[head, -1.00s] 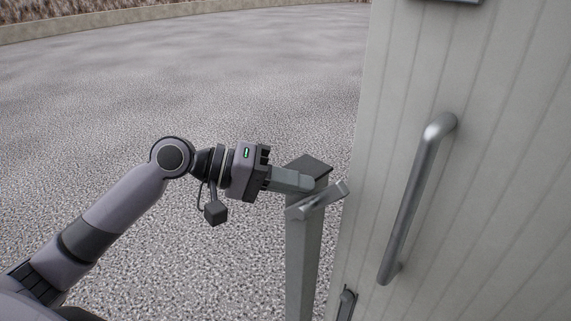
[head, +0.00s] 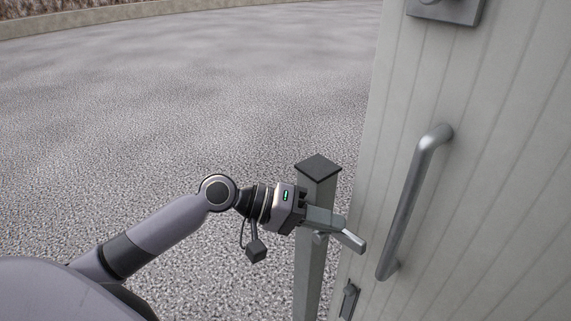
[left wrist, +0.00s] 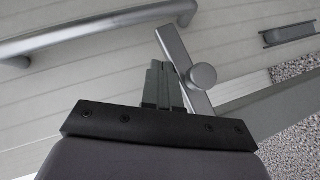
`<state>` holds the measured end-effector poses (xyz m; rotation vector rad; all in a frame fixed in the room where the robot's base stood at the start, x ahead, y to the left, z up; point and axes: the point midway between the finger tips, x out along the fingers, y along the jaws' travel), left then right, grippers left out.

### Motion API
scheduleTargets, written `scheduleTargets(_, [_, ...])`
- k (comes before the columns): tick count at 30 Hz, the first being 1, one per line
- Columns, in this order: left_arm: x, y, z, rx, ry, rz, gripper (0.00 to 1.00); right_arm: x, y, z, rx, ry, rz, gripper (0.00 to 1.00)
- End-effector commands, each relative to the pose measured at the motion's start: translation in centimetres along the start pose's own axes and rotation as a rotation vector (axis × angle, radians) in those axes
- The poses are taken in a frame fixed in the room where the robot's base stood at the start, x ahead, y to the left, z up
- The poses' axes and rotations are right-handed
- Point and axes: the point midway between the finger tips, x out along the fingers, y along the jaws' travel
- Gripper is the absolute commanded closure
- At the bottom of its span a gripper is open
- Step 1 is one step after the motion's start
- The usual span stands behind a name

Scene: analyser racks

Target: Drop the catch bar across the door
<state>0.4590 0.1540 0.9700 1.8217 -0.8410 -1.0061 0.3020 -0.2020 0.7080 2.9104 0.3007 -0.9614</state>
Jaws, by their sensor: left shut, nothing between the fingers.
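The catch bar (head: 348,240) is a short grey metal bar on the gate post (head: 309,262). Its free end points toward the door (head: 490,190) and slopes down to the right. In the left wrist view the bar (left wrist: 172,48) shows with its round pivot knob (left wrist: 203,76). A small catch bracket (head: 348,301) sits on the door's edge, below the bar's end. It also shows in the left wrist view (left wrist: 290,35), apart from the bar. My left gripper (head: 326,219) is shut and empty, its fingers against or just above the bar; contact is unclear. My right gripper is out of view.
A long tubular handle (head: 412,200) stands out from the door, right of the bar. A lock plate (head: 447,8) is higher on the door. The gravel ground left of the post is open.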

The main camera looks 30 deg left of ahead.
Motion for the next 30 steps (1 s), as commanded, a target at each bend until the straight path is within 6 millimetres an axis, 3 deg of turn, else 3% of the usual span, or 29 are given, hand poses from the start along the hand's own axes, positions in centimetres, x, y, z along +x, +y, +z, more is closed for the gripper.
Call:
scheduleTargets(23, [0.56,-0.61,0.55,-0.001,0.000,0.001,1.00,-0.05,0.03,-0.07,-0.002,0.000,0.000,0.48])
scheduleTargets(30, [0.46,0.27,0.27,-0.001,0.001,0.001,1.00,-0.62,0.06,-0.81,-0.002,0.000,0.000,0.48])
